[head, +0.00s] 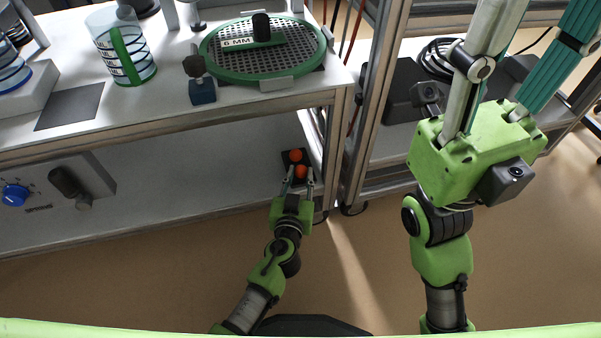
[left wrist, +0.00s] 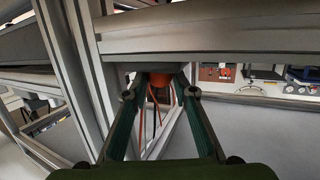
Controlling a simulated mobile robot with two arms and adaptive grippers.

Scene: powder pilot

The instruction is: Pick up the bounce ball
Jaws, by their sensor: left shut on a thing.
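Two orange balls show in the head view at the right end of the lower shelf under the bench. The nearer ball (head: 302,171) is between the fingertips of my left gripper (head: 299,177), which is shut on it. The farther ball (head: 295,155) lies just beyond, on a small dark holder (head: 285,158). In the left wrist view an orange ball (left wrist: 160,79) shows between the fingers, partly hidden below a dark edge. My right gripper (head: 535,60) is raised at the upper right; its fingertips lie outside the picture.
The bench top (head: 160,105) overhangs the shelf and carries a green sieve (head: 265,65), a beaker (head: 122,45) and a small blue block (head: 202,92). The floor in front is clear.

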